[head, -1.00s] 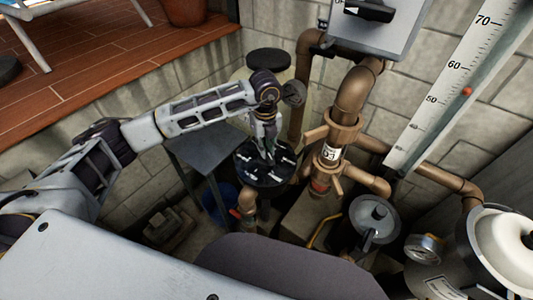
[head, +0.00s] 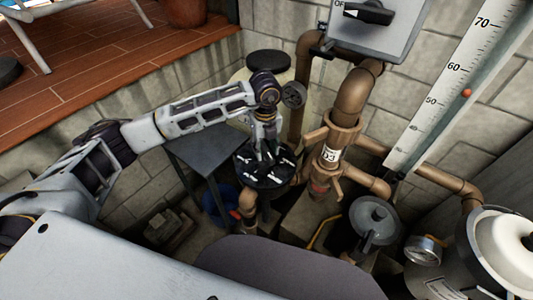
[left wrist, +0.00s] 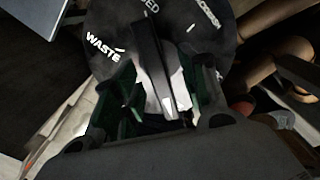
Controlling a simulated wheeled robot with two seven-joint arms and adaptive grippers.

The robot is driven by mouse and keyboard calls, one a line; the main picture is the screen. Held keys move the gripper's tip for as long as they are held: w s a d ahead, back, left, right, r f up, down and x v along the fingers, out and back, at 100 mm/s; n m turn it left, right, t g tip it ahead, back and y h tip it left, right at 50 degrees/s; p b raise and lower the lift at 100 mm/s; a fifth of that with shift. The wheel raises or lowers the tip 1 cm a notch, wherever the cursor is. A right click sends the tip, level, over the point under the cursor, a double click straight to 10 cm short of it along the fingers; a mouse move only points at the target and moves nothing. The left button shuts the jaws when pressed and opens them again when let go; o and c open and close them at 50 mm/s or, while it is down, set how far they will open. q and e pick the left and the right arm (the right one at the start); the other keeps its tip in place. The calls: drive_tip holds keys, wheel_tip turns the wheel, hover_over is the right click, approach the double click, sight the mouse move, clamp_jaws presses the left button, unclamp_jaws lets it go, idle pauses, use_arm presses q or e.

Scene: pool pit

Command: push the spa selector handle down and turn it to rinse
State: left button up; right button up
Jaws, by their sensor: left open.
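The spa selector is a round black dial (head: 284,172) with white markings, low in the middle of the head view. My left gripper (head: 266,157) points down over it. In the left wrist view the dial (left wrist: 102,22) shows WASTE, a label ending in ED, and a third label I cannot read fully. The selector handle (left wrist: 150,55), a dark bar with a pale side, stands between the open fingers of the left gripper (left wrist: 160,100). Whether the fingers touch it, I cannot tell. The handle's near end is hidden by the gripper. My right gripper is not in view.
Brown pipes with a valve (head: 328,155) rise just right of the dial. A grey side table (head: 207,148) stands to its left. A grey lidded pot (head: 375,217), a pressure gauge (head: 424,249) and a switch box (head: 395,35) are to the right.

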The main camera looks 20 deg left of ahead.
use_arm(q)
drive_tip(key=shift+r+p, duration=1.7)
drive_tip(key=shift+r, duration=1.75)
drive_tip(key=shift+f, duration=0.1)
